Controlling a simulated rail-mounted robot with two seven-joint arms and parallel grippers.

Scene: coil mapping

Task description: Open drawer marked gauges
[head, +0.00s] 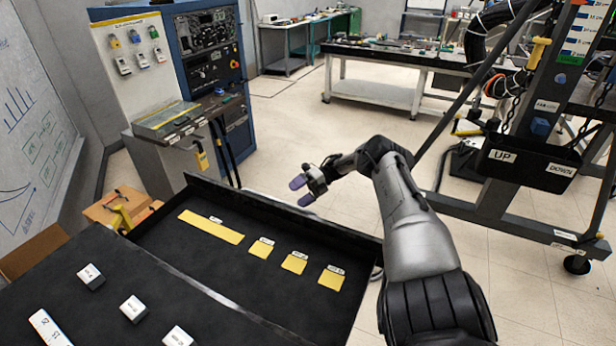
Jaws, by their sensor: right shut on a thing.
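A black drawer (214,262) stands pulled out beside the black worktop (60,293). Its far panel runs slantwise across the view, and no "gauges" mark can be read from here. Inside lie a long yellow strip (210,227) and three small yellow pieces (293,263), each with a small white label too small to read. My right gripper (301,191), with purple fingertips, is just beyond the drawer's far panel. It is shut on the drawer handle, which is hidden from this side. My left gripper is not in view.
Several white labelled blocks (132,309) sit on the worktop. A blue instrument rack (208,62) stands behind the drawer. A hoist frame (525,150) with UP and DOWN marks stands at right. Floor is clear between the drawer and the far workbench (375,93).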

